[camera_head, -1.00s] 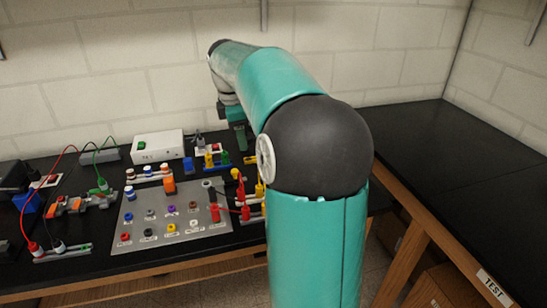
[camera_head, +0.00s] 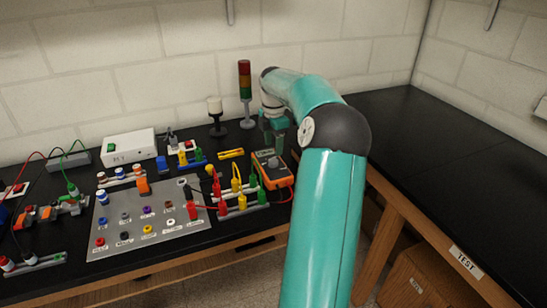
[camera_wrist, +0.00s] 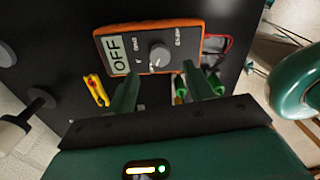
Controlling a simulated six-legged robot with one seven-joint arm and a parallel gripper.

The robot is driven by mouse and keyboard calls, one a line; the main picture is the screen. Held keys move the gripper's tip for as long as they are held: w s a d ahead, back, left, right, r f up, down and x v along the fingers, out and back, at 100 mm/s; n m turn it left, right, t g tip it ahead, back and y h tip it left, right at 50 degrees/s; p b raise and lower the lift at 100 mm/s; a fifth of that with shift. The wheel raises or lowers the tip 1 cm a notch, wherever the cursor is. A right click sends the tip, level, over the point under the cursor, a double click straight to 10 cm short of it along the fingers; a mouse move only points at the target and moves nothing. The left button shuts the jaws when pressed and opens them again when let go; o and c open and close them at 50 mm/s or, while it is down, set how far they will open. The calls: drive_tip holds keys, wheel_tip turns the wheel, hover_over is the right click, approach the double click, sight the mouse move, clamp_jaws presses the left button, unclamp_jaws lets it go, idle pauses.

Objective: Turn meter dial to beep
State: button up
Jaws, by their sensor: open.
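The orange-edged meter (camera_head: 272,170) lies on the black bench in the head view, right of the grey panel. It also shows in the wrist view (camera_wrist: 181,25), where its display reads OFF. Its round grey dial (camera_wrist: 158,56) has labels around it, including OHM and a label with BEEP-like lettering too small to read surely. My gripper (camera_wrist: 162,78) is open and empty, its two green fingers below the dial in the picture, apart from it. In the head view my gripper (camera_head: 275,134) hangs just behind and above the meter.
Red, yellow and green plugs (camera_head: 237,190) stand in front-left of the meter. A red-amber-green signal tower (camera_head: 245,92) and a white-topped lamp (camera_head: 215,112) stand behind, left of my gripper. A yellow tool (camera_head: 231,154) lies nearby. The right bench (camera_head: 440,170) is clear.

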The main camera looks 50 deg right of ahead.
sight(273, 160)
wheel_tip(273, 160, down, 6)
drive_tip(key=shift+r, duration=0.1)
drive_tip(key=c, duration=1)
